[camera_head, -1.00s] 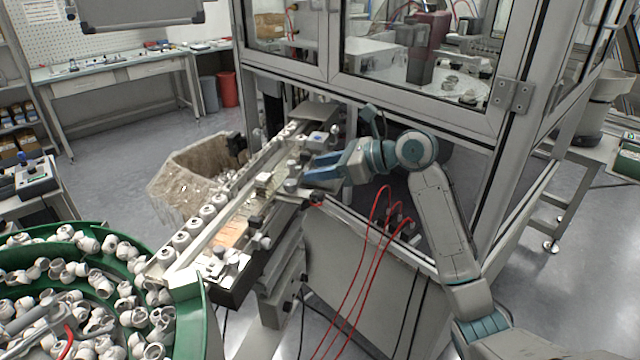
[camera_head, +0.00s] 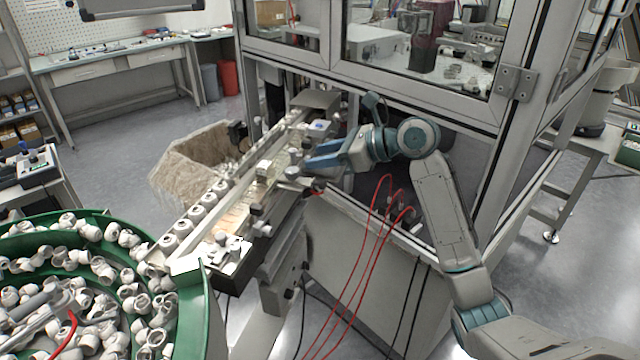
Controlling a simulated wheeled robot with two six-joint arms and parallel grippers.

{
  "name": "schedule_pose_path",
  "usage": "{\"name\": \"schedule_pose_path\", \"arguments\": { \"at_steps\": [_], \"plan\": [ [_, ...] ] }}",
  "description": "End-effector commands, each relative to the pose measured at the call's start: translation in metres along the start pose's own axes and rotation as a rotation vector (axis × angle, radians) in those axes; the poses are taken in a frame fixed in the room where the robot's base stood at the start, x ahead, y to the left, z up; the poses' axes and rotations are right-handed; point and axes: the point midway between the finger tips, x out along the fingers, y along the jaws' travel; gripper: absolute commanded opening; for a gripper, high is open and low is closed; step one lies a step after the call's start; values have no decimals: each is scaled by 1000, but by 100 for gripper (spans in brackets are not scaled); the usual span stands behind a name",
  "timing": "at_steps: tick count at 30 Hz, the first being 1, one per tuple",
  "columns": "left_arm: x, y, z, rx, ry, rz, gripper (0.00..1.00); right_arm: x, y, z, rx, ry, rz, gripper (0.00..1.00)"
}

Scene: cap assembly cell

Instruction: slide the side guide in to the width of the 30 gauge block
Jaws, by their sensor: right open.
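My right gripper (camera_head: 304,164) is open over the near side of the feed track, with its jaws close to a round grey knob (camera_head: 292,173). I cannot tell whether the jaws touch the knob. The side guide (camera_head: 228,216) appears as a long pale rail running along the track beside a row of white caps (camera_head: 195,214). A small pale block (camera_head: 263,167) sits on the track left of the gripper; I cannot read a marking on it, so I cannot tell if it is the 30 gauge block. My left gripper is out of view.
A green bowl feeder (camera_head: 196,315) full of white parts stands at the lower left. A brown-lined bin (camera_head: 186,165) is behind the track. The framed machine enclosure (camera_head: 420,88) rises close behind my right arm. Red hoses (camera_head: 362,262) hang in front.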

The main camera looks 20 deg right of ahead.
Motion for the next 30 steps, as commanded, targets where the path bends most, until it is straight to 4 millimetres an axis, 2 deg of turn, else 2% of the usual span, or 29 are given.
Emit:
{"name": "schedule_pose_path", "arguments": {
  "at_steps": [3, 4, 7, 10, 11, 15, 20, 24, 30],
  "plan": [
    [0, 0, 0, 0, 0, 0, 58, 0, 0, 0, 0, 0, 0, 45],
    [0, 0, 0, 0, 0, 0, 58, 0, 0, 0, 0, 0, 0, 41],
    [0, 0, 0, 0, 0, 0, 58, -2, 0, -4, -7, -4, 7, 21],
    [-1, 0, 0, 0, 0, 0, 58, -10, 4, -20, -35, -27, 41, 2],
    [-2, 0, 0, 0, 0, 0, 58, -13, 6, -27, -47, -40, 56, 0],
    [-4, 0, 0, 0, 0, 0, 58, -41, 18, -60, -104, -135, 132, 0],
    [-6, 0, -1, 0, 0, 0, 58, -80, 27, -87, -117, -259, 160, 0],
    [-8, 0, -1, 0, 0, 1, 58, -109, 24, -104, -82, -331, 118, 0],
    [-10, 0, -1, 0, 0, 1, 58, -131, 12, -121, -20, -351, 21, 0]
  ]
}}
